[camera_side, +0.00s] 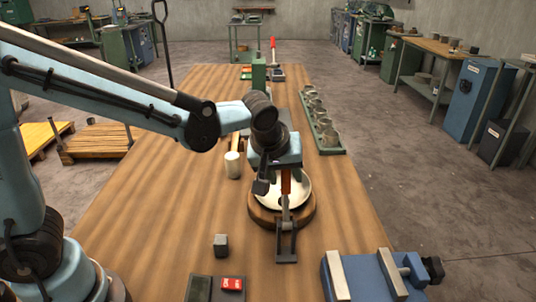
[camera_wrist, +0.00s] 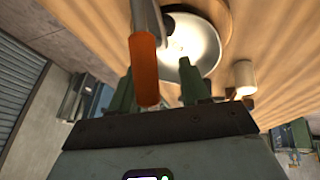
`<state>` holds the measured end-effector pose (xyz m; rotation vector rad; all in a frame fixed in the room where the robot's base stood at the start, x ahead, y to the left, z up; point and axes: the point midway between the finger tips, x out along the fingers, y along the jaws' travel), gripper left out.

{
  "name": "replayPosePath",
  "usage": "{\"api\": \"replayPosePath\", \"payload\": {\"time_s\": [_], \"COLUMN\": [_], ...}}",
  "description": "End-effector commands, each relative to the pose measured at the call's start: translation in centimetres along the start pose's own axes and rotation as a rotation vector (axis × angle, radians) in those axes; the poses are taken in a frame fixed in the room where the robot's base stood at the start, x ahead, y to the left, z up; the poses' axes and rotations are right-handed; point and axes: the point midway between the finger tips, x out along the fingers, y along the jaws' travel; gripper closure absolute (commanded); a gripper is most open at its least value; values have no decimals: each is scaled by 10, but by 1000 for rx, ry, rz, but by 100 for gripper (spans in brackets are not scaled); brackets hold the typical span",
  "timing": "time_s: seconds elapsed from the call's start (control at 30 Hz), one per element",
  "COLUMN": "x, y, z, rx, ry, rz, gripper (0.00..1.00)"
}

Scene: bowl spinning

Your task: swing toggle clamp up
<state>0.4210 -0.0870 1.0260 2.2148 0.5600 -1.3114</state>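The toggle clamp stands at the near edge of the round wooden form (camera_side: 307,217), with its dark base (camera_side: 287,246) on the table. Its orange-red handle (camera_side: 286,183) points up beneath my gripper (camera_side: 283,170) in the side view. A shiny metal bowl (camera_side: 297,196) lies on the form, partly hidden by the clamp and gripper. In the wrist view my gripper (camera_wrist: 157,68) is open, its green fingers apart. The orange handle (camera_wrist: 144,72) lies between them in the picture, close to the left finger; contact cannot be told. The bowl (camera_wrist: 190,45) shows beyond the fingers.
A grey block (camera_side: 221,244), a red-buttoned control box (camera_side: 231,285) and a vise (camera_side: 380,276) are at the front. A green rack of several cups (camera_side: 322,128) lies at the right. The table's left side is mostly clear.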

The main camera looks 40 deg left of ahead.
Motion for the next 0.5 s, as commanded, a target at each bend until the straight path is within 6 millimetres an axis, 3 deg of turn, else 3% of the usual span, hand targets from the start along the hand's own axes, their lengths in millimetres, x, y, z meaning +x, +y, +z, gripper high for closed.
{"api": "replayPosePath", "payload": {"time_s": [0.07, 0.5], "x": [5, -64], "y": [-2, -1], "z": [-2, -2], "rx": [-15, -8], "ry": [-44, -39], "rz": [1, 3], "gripper": [55, 55]}}
